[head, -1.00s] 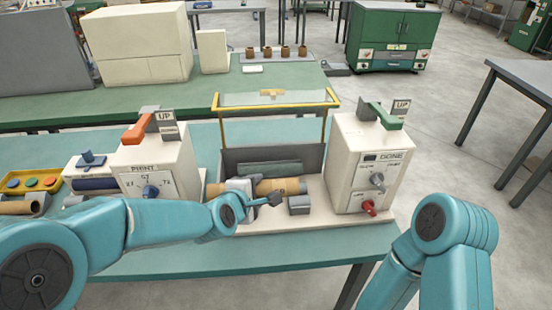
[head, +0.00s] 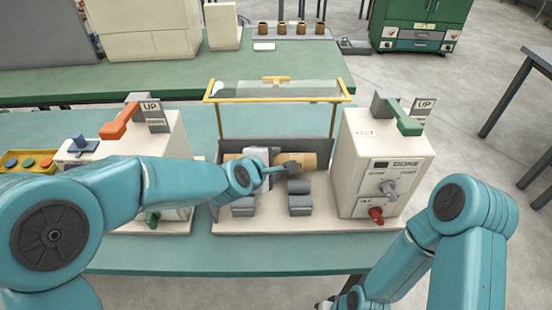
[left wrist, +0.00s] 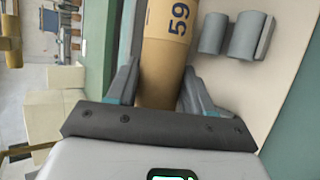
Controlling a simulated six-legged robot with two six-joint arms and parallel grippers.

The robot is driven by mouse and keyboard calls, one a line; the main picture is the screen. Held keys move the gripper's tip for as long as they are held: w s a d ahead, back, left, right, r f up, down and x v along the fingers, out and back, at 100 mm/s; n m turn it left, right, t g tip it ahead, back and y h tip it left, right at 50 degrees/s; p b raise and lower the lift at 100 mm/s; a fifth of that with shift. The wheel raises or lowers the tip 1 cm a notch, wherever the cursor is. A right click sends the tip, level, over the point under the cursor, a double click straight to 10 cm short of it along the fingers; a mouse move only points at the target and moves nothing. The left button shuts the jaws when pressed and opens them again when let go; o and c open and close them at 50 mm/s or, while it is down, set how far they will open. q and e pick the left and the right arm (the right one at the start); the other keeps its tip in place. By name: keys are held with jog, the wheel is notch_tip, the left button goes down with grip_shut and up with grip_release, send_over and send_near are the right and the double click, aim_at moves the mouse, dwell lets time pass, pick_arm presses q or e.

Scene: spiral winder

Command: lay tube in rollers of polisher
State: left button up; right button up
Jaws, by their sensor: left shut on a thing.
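A brown cardboard tube (head: 300,161) marked 59 lies crosswise over the back of the polisher (head: 228,220). My left gripper (head: 277,167) is shut on the tube, with a finger on either side in the left wrist view, where the tube (left wrist: 165,58) shows close up. Grey rollers (head: 300,200) are bare in front of the tube; rollers also show beside it in the left wrist view (left wrist: 248,36), apart from it. Whether the tube touches anything below is hidden. My right gripper (head: 325,304) is cut off by the bottom edge.
The yellow-framed clear guard (head: 278,95) is raised above the polisher. A white control box (head: 375,165) with a green lever and red knob stands at right; another box with an orange lever (head: 118,122) stands at left.

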pick_arm(q)
notch_tip(320, 180, down, 10)
jog(key=b, duration=0.8)
jog(key=shift+w+d+r, duration=0.1)
jog(key=shift+w+r, duration=0.05)
jog(key=shift+r, duration=0.1)
jog(key=shift+f+b, duration=0.15)
jog(key=shift+b, duration=0.25)
jog(key=shift+f, duration=0.1)
jog(key=o, duration=1)
jog(key=shift+o, duration=0.6)
